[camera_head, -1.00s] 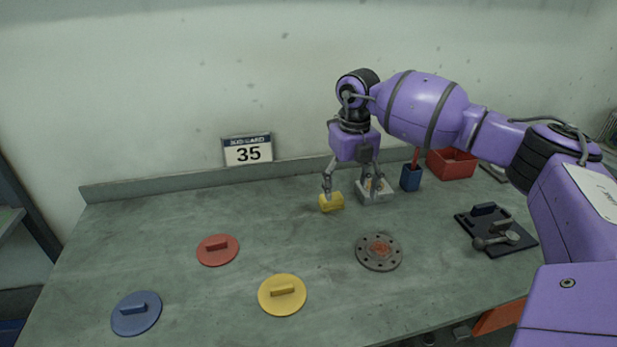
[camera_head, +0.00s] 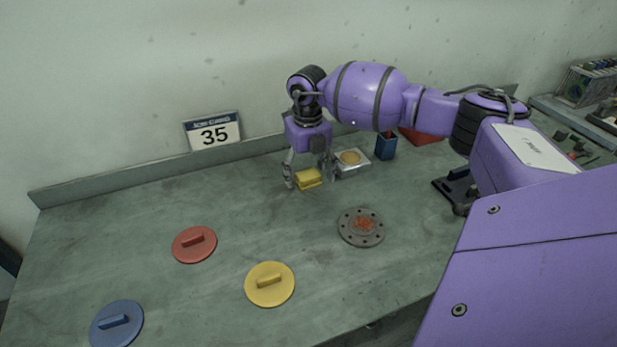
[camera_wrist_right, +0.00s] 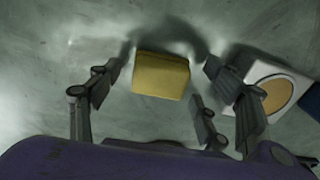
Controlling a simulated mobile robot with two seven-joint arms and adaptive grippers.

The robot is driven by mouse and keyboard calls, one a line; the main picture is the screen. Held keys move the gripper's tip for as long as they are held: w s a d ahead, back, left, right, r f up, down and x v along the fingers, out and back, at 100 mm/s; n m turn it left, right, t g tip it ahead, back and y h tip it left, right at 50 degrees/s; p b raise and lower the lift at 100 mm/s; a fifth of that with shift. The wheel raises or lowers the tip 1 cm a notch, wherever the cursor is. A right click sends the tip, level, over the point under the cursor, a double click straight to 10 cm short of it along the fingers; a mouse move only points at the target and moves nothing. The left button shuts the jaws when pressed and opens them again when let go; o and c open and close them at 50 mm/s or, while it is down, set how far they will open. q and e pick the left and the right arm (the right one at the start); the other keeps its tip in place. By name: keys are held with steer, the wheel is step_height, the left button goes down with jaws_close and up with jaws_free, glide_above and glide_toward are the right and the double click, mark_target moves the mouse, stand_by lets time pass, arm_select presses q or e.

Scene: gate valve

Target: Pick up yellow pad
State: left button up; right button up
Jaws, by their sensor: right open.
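The yellow pad (camera_head: 308,179) is a small block lying on the bench toward the back. My right gripper (camera_head: 308,180) is lowered over it, with one finger at its left and the other at its right. In the right wrist view the yellow pad (camera_wrist_right: 161,75) lies between the open fingers of the right gripper (camera_wrist_right: 162,80), with a gap on each side. The fingers are not closed on it. My left gripper is not in view.
A pale square tray with a round tan disc (camera_head: 351,158) stands close to the right finger. A blue holder (camera_head: 386,147) and red bin (camera_head: 422,136) are behind. A bolted flange (camera_head: 361,227) and red (camera_head: 194,245), yellow (camera_head: 270,284) and blue (camera_head: 117,324) discs lie in front.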

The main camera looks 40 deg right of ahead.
mark_target(308, 173)
steer(key=shift+f, duration=0.15)
steer(key=shift+c, duration=0.5)
steer(key=c, duration=1)
steer(key=shift+c, duration=0.2)
steer(key=shift+r, duration=0.55)
step_height(308, 173, up, 2)
steer(key=shift+r, duration=0.1)
steer(key=s+a+r, duration=0.9)
steer(key=s, duration=0.1)
steer(key=shift+a+r+b, duration=0.3)
steer(key=shift+r, duration=0.1)
steer(key=shift+s, duration=0.1)
